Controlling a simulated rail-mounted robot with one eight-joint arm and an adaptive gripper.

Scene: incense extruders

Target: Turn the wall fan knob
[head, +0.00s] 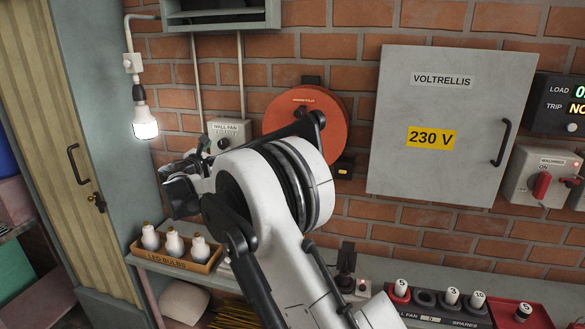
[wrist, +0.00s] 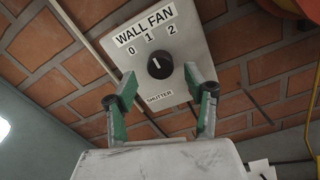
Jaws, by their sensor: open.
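The wall fan switch box (head: 236,127) is a pale grey plate on the brick wall, left of the round red-orange unit. Its black round knob (head: 223,144) shows just above my gripper in the head view. In the wrist view the knob (wrist: 160,65) sits under the marks 0, 1 and 2, and its white line points up, roughly at 1. My gripper (wrist: 160,80) is open and empty, with its green-lined fingers spread to either side of the knob. I cannot tell the remaining gap to the knob. In the head view, my gripper (head: 178,180) is partly blocked by my own wrist.
A lit bulb (head: 145,123) hangs at the left. The red-orange unit (head: 305,122) and the Voltrellis cabinet (head: 450,125) are on the wall to the right. A tray of LED bulbs (head: 175,261) stands on the shelf below.

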